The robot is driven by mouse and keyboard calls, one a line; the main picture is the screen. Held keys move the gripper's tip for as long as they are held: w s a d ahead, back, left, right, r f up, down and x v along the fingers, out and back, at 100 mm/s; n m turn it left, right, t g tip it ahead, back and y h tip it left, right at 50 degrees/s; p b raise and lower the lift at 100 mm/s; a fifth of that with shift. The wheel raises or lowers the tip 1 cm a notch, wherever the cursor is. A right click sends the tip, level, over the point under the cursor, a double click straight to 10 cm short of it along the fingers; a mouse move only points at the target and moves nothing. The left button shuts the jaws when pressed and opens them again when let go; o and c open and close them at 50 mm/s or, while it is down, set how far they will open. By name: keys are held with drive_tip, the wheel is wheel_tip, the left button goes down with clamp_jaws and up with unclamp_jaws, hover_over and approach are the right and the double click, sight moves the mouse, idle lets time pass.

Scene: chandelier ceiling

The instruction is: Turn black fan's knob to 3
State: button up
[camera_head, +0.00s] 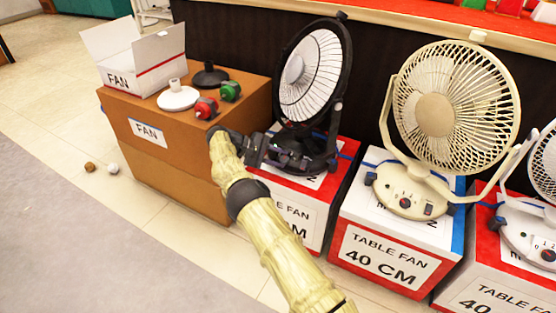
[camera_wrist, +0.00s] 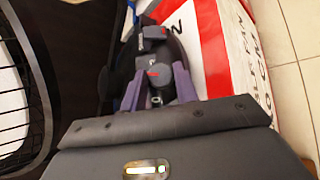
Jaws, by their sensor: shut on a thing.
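The black fan (camera_head: 312,75) stands on a red and white box, with its black base (camera_head: 300,160) at the bottom. In the wrist view its base (camera_wrist: 157,42) is ahead of my gripper (camera_wrist: 155,82), and its grille shows at the left edge. The fan's knob (camera_wrist: 155,73), dark with a red mark, is between my two purple-grey fingers, which are shut on it. In the head view my gripper (camera_head: 266,149) reaches the base from the left. The knob and its numbers are hidden there, and I cannot read the setting in the wrist view.
A cream fan (camera_head: 455,105) on its own box is to the right, with a white fan (camera_head: 530,225) beyond it. A brown box (camera_head: 150,85) at left carries an open carton (camera_head: 135,55) and small fan parts.

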drive_tip(key=shift+d+m, duration=0.1)
drive_tip(key=shift+m, duration=0.2)
idle(0.4)
drive_tip(key=o, duration=1)
